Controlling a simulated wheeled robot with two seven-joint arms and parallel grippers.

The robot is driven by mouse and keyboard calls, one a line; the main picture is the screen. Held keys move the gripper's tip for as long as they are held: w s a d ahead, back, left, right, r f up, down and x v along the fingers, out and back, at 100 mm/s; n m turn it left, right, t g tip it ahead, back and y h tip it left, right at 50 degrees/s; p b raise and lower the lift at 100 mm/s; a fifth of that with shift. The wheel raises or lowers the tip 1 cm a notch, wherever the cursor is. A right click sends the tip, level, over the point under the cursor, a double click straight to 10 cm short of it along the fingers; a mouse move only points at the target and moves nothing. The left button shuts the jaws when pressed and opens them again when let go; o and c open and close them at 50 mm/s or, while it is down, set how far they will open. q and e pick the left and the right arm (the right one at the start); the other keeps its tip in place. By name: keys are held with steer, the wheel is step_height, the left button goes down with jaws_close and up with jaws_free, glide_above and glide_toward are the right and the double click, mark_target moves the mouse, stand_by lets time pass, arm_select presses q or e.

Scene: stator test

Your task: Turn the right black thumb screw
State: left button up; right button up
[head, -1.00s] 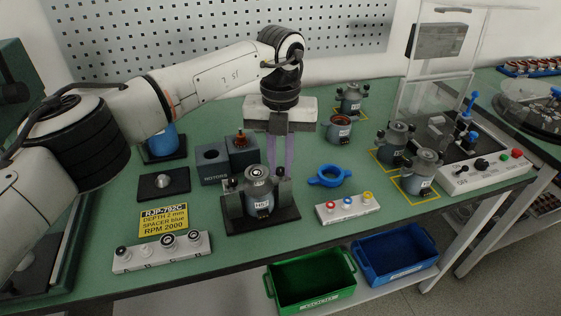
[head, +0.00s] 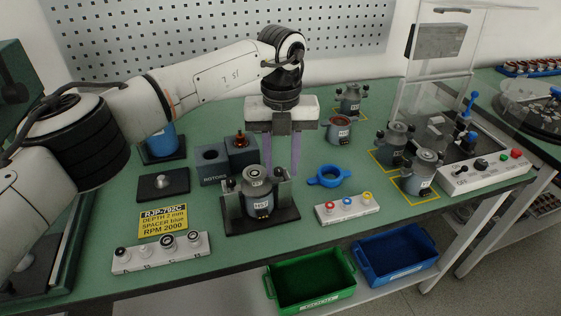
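A grey motor (head: 258,200) with a label stands upright in a dark clamp fixture (head: 285,217) near the table's front. The right black thumb screw (head: 282,173) is small, at the top of the fixture's right post, just right of the motor. Another black thumb screw (head: 229,185) is on the left post. My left gripper (head: 283,160) points down over the right post, its two purplish fingers apart. The lower finger ends are near the right thumb screw; I cannot tell whether they touch it. My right gripper is not in view.
A blue ring (head: 328,177) and a white strip with coloured rings (head: 347,207) lie right of the fixture. Dark rotor blocks (head: 213,168) stand to its left. A yellow label card (head: 163,219) lies front left. Green (head: 312,297) and blue bins are below the table's front edge.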

mark_target(281, 169)
arm_select(q)
steer(key=shift+a+f, duration=0.1)
steer(key=shift+a, duration=0.15)
steer(key=shift+r, duration=0.35)
step_height(281, 169, up, 8)
steer(key=p, duration=0.5)
steer(key=shift+d+f, duration=0.15)
steer(key=shift+f, duration=0.05)
steer(key=shift+f, duration=0.1)
